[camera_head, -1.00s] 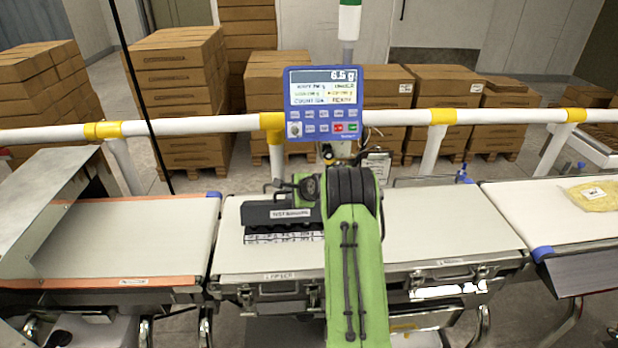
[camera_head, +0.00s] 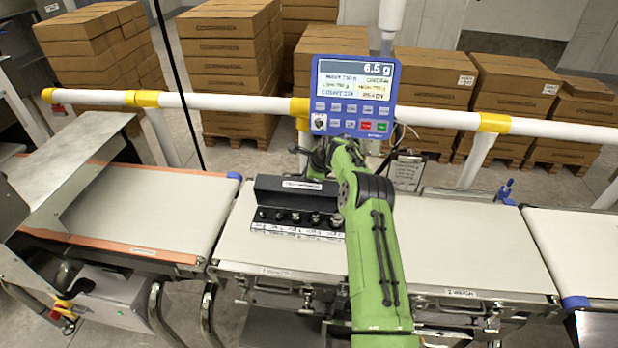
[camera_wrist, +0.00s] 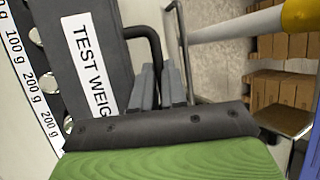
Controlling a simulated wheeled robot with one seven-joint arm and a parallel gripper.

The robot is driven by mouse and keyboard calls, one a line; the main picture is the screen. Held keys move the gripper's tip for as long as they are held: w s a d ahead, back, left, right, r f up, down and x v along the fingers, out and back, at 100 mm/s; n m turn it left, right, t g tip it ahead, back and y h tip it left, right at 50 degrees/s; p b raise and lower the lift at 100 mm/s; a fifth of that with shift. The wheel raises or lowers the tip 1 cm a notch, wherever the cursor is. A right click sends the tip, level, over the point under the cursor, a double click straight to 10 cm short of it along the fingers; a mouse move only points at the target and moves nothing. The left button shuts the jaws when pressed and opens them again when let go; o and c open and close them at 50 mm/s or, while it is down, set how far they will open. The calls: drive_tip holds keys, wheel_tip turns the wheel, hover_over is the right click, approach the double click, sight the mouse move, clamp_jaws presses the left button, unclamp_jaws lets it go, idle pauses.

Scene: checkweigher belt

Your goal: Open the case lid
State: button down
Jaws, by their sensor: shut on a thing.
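The black test-weight case sits on the pale weighing belt, and its lid (camera_head: 292,192) is raised at the back of the case. A row of several metal weights (camera_head: 295,217) shows in front of the lid, above a white strip with gram marks (camera_head: 290,232). In the wrist view the lid (camera_wrist: 60,30) carries a white "TEST WEIG…" label (camera_wrist: 88,62), and a dark bar handle (camera_wrist: 150,35) stands out from it. My gripper (camera_wrist: 160,75) is shut on this handle. In the head view the gripper (camera_head: 320,160) is small and partly hidden by my green arm.
A blue display (camera_head: 350,97) reading 6.5 g stands behind the case, near my arm. A white rail (camera_head: 222,103) with yellow joints runs behind the belts. Stacked cartons (camera_head: 230,75) stand beyond it. The weighing belt (camera_head: 470,245) is clear to the right.

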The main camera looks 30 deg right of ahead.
drive_tip(key=shift+w+d+f, duration=0.15)
drive_tip(key=shift+w+f, duration=0.1)
drive_tip(key=shift+f, duration=0.05)
idle(0.4)
drive_tip(key=c, duration=1.4)
unclamp_jaws()
drive_tip(key=shift+c, duration=0.2)
drive_tip(key=shift+f, duration=0.15)
drive_tip(key=shift+s, duration=0.1)
drive_tip(key=b+v, duration=0.1)
drive_tip(key=v, duration=1.5)
drive_tip(key=shift+r, duration=0.25)
